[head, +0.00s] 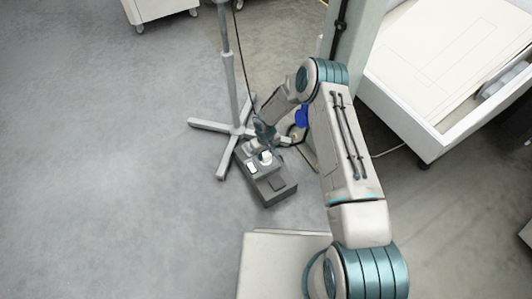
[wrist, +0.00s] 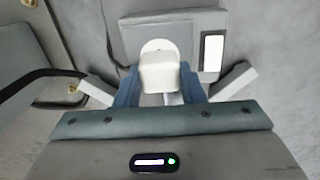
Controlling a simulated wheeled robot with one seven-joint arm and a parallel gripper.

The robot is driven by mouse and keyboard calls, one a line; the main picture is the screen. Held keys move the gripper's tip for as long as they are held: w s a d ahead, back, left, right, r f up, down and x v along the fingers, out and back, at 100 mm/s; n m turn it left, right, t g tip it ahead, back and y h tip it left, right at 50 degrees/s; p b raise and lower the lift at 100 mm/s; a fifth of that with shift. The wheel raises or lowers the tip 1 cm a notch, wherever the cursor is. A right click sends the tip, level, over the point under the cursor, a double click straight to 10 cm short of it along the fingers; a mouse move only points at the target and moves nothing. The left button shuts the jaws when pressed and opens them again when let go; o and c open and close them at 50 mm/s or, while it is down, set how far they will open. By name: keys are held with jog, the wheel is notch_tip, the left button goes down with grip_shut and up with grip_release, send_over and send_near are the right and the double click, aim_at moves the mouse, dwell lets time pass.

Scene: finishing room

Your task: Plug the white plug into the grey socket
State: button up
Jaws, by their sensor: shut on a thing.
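The white plug (wrist: 158,75) is a blocky white body between the two blue finger pads of my gripper (wrist: 160,88) in the wrist view. My gripper is shut on it. A round white part (wrist: 158,46) shows just beyond the plug, against the grey socket (wrist: 125,40). I cannot tell whether the plug is seated or only close to it. In the head view the socket is a dark grey block (head: 276,189) on the floor, with a white plug-like piece (head: 265,157) at my gripper (head: 266,146). The plug's pins are hidden.
A white rectangular switch (wrist: 212,52) sits on the socket block, right of the plug. A grey stand with splayed feet (head: 237,130) is left of the block. A post (head: 348,45) and a white cart (head: 440,125) are at right. Open floor lies left.

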aim_at(266, 154)
jog(key=shift+f+b, duration=0.6)
jog(key=shift+b, duration=0.05)
dwell(0.9)
jog(key=o, duration=0.4)
jog(key=shift+o, duration=0.2)
jog(key=o, duration=1.4)
jog(key=shift+c, duration=0.2)
jog(key=shift+r, duration=0.15)
jog(key=shift+r+p, duration=2)
jog(key=shift+r, duration=1.4)
